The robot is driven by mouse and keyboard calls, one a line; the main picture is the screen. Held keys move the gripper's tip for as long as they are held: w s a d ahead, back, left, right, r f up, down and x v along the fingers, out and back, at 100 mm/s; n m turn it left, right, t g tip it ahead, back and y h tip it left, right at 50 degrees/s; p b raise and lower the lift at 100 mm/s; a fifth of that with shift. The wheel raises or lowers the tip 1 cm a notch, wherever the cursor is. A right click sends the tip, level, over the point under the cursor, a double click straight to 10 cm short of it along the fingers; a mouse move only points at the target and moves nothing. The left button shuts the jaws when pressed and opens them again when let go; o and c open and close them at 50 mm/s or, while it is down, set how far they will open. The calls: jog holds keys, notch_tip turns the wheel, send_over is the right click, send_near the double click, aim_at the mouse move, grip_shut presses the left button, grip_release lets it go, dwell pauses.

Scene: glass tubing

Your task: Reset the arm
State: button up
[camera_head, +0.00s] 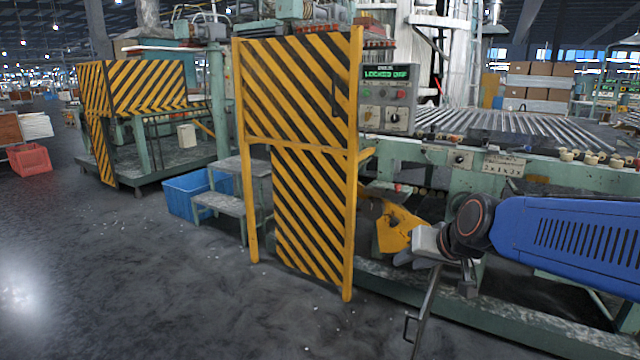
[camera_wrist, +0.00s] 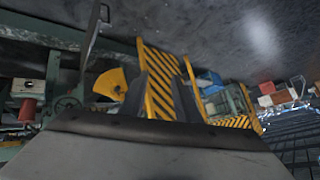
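My blue arm (camera_head: 575,240) reaches in from the right in the head view, low in front of the green machine frame. My gripper (camera_head: 402,258) is at its left end, beside a yellow bracket (camera_head: 397,228). In the wrist view, the two dark fingers of my gripper (camera_wrist: 160,98) stand apart with nothing visible between them but the striped panel behind. A thin grey metal bar (camera_head: 426,305) with a handle-like end hangs just below the gripper. I cannot tell what it is fixed to.
A yellow-and-black striped gate (camera_head: 297,90) stands left of the gripper. A control panel (camera_head: 388,95) reads "LOCKED OUT" in green. A roller conveyor (camera_head: 500,122) runs behind the arm. A blue bin (camera_head: 185,192) and steps (camera_head: 222,203) stand behind the gate. Floor at front left is open.

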jog(key=s+d+f+g+h, duration=0.1)
jog(key=s+d+f+g, duration=0.1)
jog(key=s, duration=0.9)
jog(key=s+d+f+n+g+h, duration=0.1)
jog(key=s+d+f, duration=0.4)
jog(key=s, duration=0.7)
jog(key=shift+d+g+h, duration=0.4)
jog(key=shift+d+h, duration=0.1)
jog(key=shift+d, duration=0.15)
